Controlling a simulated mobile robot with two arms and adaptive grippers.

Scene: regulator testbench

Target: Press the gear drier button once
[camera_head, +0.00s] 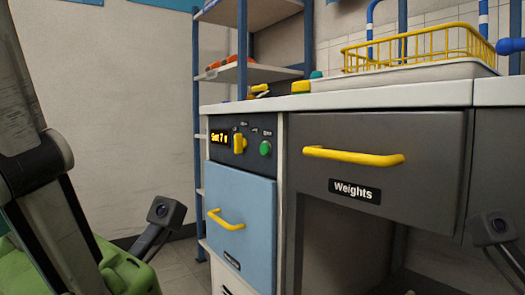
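The drier unit with a light blue front (245,205) is built in under the white counter in the middle of the view. Its dark control panel (222,152) carries a small display with orange characters, a yellow knob (239,144) and a round green button (265,148) to the right of the knob. The label on the blue front is too small to read. Nothing touches the green button. A grey link of my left arm shows at the far left, well apart from the panel. Neither of my grippers' fingertips is in view.
A grey drawer (430,135) marked "Weights" with a yellow handle (353,156) is to the right. A yellow wire basket (420,48) stands on the counter (385,96). A blue-framed shelf (243,73) stands behind. Floor shows left of the unit.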

